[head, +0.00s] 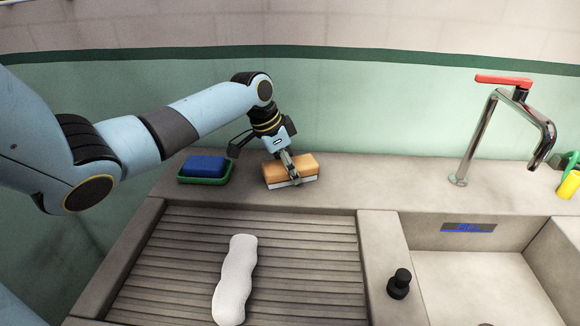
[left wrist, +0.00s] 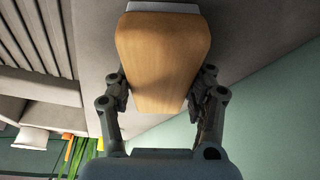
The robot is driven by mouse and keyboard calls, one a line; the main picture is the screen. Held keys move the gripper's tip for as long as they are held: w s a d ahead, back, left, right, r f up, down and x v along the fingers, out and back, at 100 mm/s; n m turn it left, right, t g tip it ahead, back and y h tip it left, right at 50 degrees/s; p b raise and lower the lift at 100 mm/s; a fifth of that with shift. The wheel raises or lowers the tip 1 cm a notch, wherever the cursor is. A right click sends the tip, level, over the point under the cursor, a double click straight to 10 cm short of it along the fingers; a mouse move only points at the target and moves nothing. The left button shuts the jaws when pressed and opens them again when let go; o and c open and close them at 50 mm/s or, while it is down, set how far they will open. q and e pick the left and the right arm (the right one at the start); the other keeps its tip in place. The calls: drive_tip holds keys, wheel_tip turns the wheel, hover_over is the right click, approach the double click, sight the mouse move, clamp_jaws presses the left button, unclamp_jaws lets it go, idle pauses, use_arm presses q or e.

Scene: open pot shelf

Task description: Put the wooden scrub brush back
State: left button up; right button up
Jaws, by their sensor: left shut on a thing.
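The wooden scrub brush (head: 307,165) has an orange-brown wooden block with a pale layer along its lower edge. It is at the back ledge behind the ribbed drainboard, right of a green dish. My left gripper (head: 291,176) reaches down over it and is shut on it. In the left wrist view the brush's wooden block (left wrist: 163,50) sits between the two fingers of the left gripper (left wrist: 161,90). Whether the brush touches the ledge or hangs just above it is hard to tell. My right gripper is not in view.
A blue sponge (head: 206,165) lies in the green dish (head: 228,178) on the ledge. A white wavy object (head: 235,280) lies on the drainboard (head: 310,260). A black knob (head: 399,284) stands by the sink (head: 470,285). A chrome tap (head: 475,140) rises at right; the ledge between brush and tap is clear.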

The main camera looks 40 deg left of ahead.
use_arm(q)
drive_tip(key=o, duration=1.2)
drive_tip(key=v, duration=1.2)
drive_tip(key=shift+r+p, duration=0.1)
drive_tip(key=shift+p, duration=0.25)
